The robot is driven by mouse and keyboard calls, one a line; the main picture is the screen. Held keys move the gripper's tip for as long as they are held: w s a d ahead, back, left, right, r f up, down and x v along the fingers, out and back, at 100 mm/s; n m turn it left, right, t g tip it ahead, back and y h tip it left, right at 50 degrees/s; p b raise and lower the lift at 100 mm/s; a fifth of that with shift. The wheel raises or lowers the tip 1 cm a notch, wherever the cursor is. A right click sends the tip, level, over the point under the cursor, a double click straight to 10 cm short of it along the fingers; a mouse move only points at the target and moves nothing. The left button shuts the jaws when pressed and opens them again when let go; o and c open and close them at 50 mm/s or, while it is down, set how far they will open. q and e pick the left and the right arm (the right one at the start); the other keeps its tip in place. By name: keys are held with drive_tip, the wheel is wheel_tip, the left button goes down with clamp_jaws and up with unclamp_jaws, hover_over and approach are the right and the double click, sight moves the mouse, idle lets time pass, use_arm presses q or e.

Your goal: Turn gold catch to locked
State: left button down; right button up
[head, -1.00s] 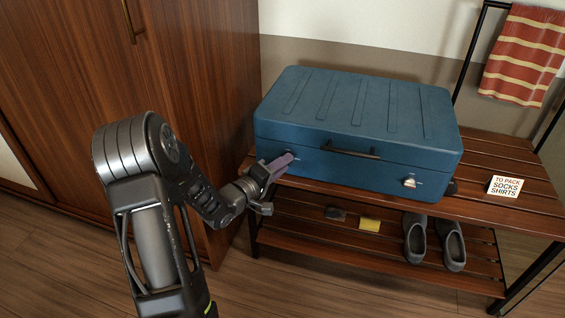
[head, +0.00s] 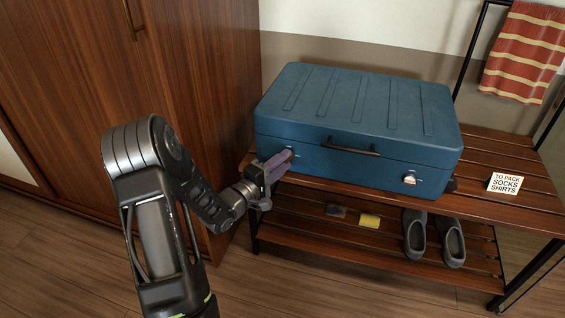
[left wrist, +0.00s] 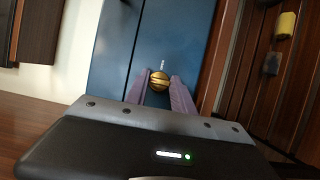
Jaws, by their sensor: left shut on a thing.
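A blue suitcase (head: 350,125) lies closed on a slatted wooden rack. My left gripper (head: 290,156) is at the left end of its front face, its purple fingers pointing at the case. In the left wrist view the round gold catch (left wrist: 159,81) sits between the tips of the left gripper (left wrist: 160,82), which is shut on it. A thin pale mark shows just beyond the catch. The head view hides this catch behind the fingers. A second, silvery catch (head: 409,179) is on the right of the suitcase front. My right gripper is not in view.
The rack (head: 500,207) has a lower shelf with grey slippers (head: 449,240), a yellow block (head: 370,221) and a dark small item (head: 336,211). A wooden wardrobe (head: 190,80) rises close on the left.

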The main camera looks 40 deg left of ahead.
use_arm(q)
drive_tip(key=c, duration=1.1)
unclamp_jaws()
drive_tip(key=shift+s, duration=0.1)
drive_tip(key=s, duration=0.2)
drive_tip(key=s+p, duration=0.1)
drive_tip(key=s, duration=0.4)
drive_tip(key=shift+s+a+p, duration=0.25)
drive_tip(key=shift+s+p, duration=0.05)
drive_tip(key=shift+p, duration=0.05)
